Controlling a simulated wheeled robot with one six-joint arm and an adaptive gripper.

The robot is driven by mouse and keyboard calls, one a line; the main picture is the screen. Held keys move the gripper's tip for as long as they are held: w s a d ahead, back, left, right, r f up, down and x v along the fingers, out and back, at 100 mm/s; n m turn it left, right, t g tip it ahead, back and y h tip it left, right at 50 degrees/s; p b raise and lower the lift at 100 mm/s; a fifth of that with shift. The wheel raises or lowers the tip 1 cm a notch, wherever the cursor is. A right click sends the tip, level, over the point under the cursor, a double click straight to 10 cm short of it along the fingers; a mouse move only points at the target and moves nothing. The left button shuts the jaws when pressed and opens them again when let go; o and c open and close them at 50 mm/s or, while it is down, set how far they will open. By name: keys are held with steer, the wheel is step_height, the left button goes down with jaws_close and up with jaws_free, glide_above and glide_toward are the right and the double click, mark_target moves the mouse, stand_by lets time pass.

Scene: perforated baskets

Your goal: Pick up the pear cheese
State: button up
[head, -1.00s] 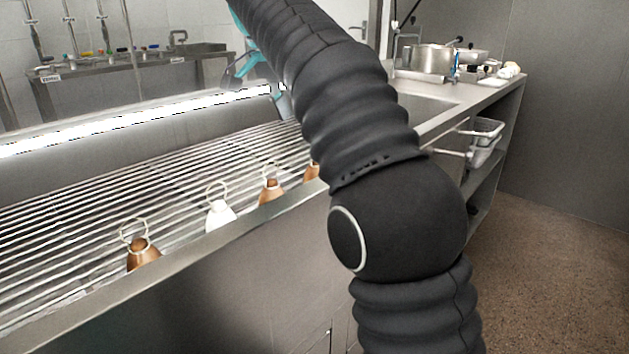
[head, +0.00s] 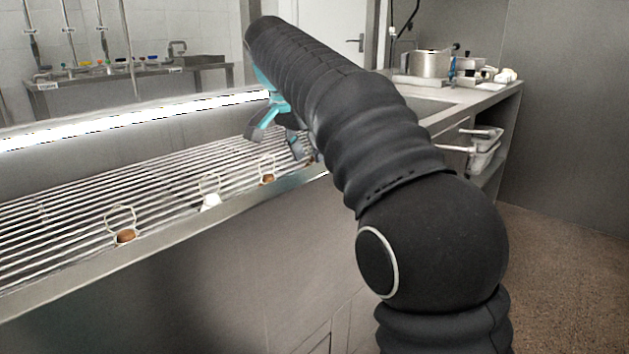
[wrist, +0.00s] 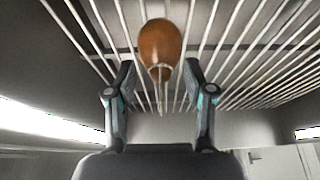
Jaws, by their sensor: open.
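A brown pear-shaped cheese (wrist: 160,46) shows in the wrist view, with a pale cord ring (wrist: 160,72) at its narrow end. My gripper (wrist: 158,82) is open; its two fingers stand to the left and right of that narrow end, apart from it. In the head view my gripper (head: 272,134) is over the far right part of the rack, partly hidden by my arm. Further cheeses line the rack's front edge: a brown one (head: 126,236), a white one (head: 211,200) and another brown one (head: 268,179), each with a pale ring. Their lower parts are hidden.
The metal rod rack (head: 75,215) lies behind a steel front edge (head: 150,248). A bright light strip (head: 120,117) runs along the back. A counter with a pot (head: 429,63) and a side basket (head: 486,150) stands to the right. The floor at right is clear.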

steer(key=shift+c, duration=0.2)
jaws_close()
steer(key=shift+r, duration=0.1)
step_height(320, 180, up, 18)
steer(key=p, duration=1)
